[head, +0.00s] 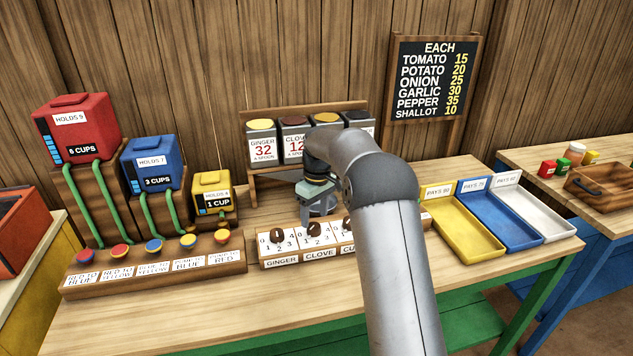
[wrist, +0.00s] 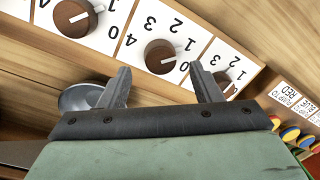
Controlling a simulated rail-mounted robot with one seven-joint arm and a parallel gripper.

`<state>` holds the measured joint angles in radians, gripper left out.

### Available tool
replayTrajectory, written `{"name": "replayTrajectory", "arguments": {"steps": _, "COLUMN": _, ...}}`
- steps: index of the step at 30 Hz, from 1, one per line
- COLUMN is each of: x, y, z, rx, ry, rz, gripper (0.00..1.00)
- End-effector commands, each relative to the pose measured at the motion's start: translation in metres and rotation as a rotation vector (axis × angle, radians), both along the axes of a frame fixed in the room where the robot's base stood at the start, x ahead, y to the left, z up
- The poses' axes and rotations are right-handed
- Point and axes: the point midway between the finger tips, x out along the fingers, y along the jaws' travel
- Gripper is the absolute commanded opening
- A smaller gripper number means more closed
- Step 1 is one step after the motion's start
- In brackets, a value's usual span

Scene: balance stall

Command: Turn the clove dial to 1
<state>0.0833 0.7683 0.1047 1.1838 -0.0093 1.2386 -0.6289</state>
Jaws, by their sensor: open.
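The clove dial (head: 313,229) is a brown round knob on a white card numbered 0 to 4, above the CLOVE label (head: 319,254). It also shows in the wrist view as the middle knob (wrist: 160,56). Its white mark points right there, toward the side with 0 and 1; I cannot tell exactly which. My gripper (head: 318,208) is above and just behind the dial row. In the wrist view my gripper (wrist: 163,84) is open and empty, and the clove dial lies between the lines of the fingers, a little beyond the tips. No contact shows.
The ginger dial (head: 277,236) stands left of the clove dial, and another dial (head: 347,223) stands right, partly hidden by my arm. Spice jars (head: 262,140) stand on a rack behind. A row of coloured buttons (head: 154,245) is left; trays (head: 452,228) are right.

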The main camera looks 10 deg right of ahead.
Motion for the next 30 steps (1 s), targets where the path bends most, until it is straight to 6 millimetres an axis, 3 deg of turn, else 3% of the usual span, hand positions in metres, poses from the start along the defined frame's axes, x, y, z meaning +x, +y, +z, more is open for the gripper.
{"name": "replayTrajectory", "arguments": {"steps": 9, "x": 0.005, "y": -0.005, "z": 0.08, "rx": 0.0, "ry": -0.006, "rz": 0.0, "gripper": 0.58}}
{"name": "replayTrajectory", "arguments": {"steps": 15, "x": 0.006, "y": -0.008, "z": 0.12, "rx": 0.0, "ry": -0.006, "rz": 0.0, "gripper": 0.58}}
{"name": "replayTrajectory", "arguments": {"steps": 21, "x": 0.007, "y": -0.009, "z": 0.139, "rx": 0.001, "ry": -0.003, "rz": 0.001, "gripper": 0.58}}
{"name": "replayTrajectory", "arguments": {"steps": 30, "x": 0.007, "y": -0.009, "z": 0.141, "rx": 0.001, "ry": -0.001, "rz": 0.0, "gripper": 0.58}}
